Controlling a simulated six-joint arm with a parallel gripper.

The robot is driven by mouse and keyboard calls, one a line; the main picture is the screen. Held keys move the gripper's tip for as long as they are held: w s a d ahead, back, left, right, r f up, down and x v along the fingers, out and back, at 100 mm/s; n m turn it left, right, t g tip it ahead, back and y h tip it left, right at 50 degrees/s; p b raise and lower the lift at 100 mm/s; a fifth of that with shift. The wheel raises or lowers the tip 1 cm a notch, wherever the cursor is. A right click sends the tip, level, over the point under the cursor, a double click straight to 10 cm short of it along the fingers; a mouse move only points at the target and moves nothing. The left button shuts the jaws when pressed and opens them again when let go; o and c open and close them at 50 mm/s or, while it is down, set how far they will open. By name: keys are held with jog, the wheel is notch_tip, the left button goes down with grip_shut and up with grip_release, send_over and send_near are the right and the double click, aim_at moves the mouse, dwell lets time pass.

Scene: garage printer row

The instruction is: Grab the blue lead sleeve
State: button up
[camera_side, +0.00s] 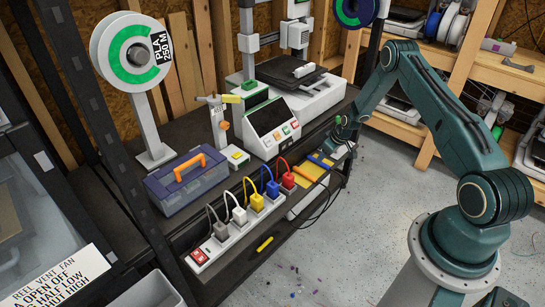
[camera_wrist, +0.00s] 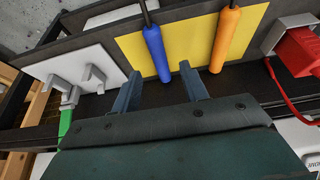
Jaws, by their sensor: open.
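The blue lead sleeve (camera_wrist: 155,50) shows in the wrist view as a slim blue handle on a dark lead, lying across a yellow panel (camera_wrist: 190,48). In the side view my gripper (camera_side: 334,148) is low at the right end of the bench, close to the yellow panel (camera_side: 308,173); a small blue piece there is probably the sleeve, partly hard to make out.
An orange sleeve (camera_wrist: 226,38) lies right of the blue one. A red plug (camera_wrist: 299,52) is farther right, and a white hook plate (camera_wrist: 75,75) with a green-tipped lead is left. Several corded plugs stand in the power strip (camera_side: 233,238). A toolbox (camera_side: 187,181) sits behind.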

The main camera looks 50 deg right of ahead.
jog(key=shift+x, duration=1.9)
grip_shut()
